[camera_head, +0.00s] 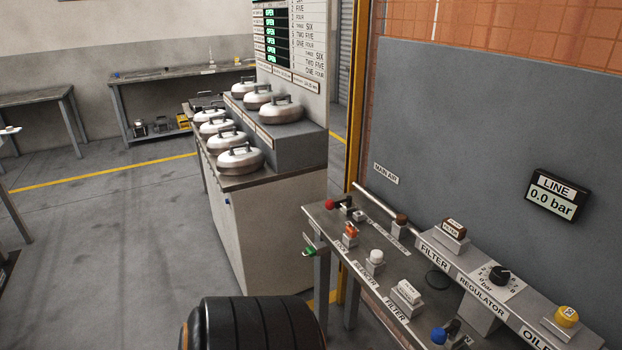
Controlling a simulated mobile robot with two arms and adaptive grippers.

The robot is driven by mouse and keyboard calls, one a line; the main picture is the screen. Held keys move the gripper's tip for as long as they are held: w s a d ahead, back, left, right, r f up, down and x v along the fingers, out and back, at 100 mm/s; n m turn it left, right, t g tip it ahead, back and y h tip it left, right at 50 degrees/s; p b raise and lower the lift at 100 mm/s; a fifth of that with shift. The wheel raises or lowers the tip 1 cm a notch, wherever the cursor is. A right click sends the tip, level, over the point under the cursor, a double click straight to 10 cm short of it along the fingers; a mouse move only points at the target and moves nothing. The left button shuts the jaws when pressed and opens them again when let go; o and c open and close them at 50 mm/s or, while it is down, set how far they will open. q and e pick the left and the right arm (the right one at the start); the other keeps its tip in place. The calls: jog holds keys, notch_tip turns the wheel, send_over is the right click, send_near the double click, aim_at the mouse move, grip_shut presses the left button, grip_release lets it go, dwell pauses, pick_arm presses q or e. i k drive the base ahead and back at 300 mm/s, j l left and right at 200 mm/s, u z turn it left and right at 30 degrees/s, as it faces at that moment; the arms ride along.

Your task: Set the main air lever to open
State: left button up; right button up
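The main air lever (344,203) is a short dark handle with a red ball knob (329,204) at its left end. It sits at the far left end of the metal bench, below the MAIN AIR label (386,174) on the grey panel. The handle points left, roughly across the pipe; its exact set position is too small to tell. The LINE display (555,196) on the panel reads 0.0 bar. Neither of my grippers shows in this view.
A cabinet (262,225) with lidded pots stands left. Floor further left is open.

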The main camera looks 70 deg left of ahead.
aim_at(329, 204)
jog(key=u, duration=2.15)
jog(key=i+j, duration=0.5)
jog(key=i, duration=0.15)
jog(key=i+j+z, duration=0.15)
jog(key=z, duration=0.25)
jog(key=i+j+z, duration=0.2)
jog(key=z, duration=0.2)
jog(key=i+j+z, duration=0.15)
jog(key=j+z, duration=0.3)
jog(key=l+z, duration=0.1)
jog(key=z, duration=0.3)
